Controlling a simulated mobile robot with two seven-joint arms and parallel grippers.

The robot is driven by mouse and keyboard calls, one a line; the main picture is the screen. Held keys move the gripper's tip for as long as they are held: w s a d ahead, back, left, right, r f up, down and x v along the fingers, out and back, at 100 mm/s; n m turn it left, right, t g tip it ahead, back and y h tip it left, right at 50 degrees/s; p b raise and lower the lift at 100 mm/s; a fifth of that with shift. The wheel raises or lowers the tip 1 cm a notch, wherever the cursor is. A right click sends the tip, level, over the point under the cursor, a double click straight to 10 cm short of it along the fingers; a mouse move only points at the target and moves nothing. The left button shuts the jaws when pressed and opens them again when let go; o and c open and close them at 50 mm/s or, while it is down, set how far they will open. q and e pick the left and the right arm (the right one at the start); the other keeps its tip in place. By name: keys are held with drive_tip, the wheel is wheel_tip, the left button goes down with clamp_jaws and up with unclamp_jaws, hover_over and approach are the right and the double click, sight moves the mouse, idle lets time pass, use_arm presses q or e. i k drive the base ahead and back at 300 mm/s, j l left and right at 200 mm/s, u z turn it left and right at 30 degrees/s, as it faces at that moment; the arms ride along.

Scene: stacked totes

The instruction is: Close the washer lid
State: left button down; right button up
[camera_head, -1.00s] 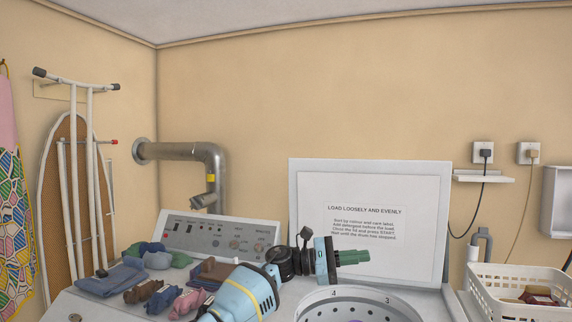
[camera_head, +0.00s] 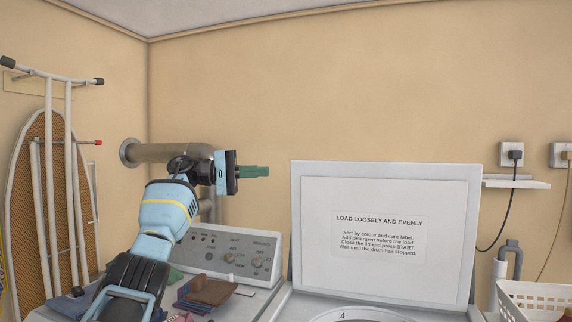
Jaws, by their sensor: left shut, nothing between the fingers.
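The washer lid (camera_head: 455,262) stands upright, open, at the back of the washer. It is a white panel with a printed label headed "LOAD LOOSELY AND EVENLY". The round drum opening (camera_head: 350,317) shows only its upper rim, at the bottom edge in front of the lid. My left gripper (camera_head: 268,171) is shut and empty. It is raised above the control panel, left of the lid and about level with its top edge, apart from it, with its green fingers pointing right. My right gripper is not in view.
The control panel (camera_head: 222,252) is left of the lid. Folded clothes (camera_head: 207,292) lie in front of it. A metal pipe (camera_head: 150,152) runs behind my left arm. A white basket (camera_head: 535,298) and a wall shelf (camera_head: 515,183) with a plugged cord are at right.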

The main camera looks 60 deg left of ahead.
sight(402, 234)
drive_tip(key=i+j, duration=0.15)
drive_tip(key=j, duration=0.2)
drive_tip(key=i+j, duration=0.15)
drive_tip(key=j, duration=0.15)
drive_tip(key=i+j, duration=0.15)
drive_tip(key=j, duration=0.2)
drive_tip(key=i+j, duration=0.1)
drive_tip(key=j, duration=0.2)
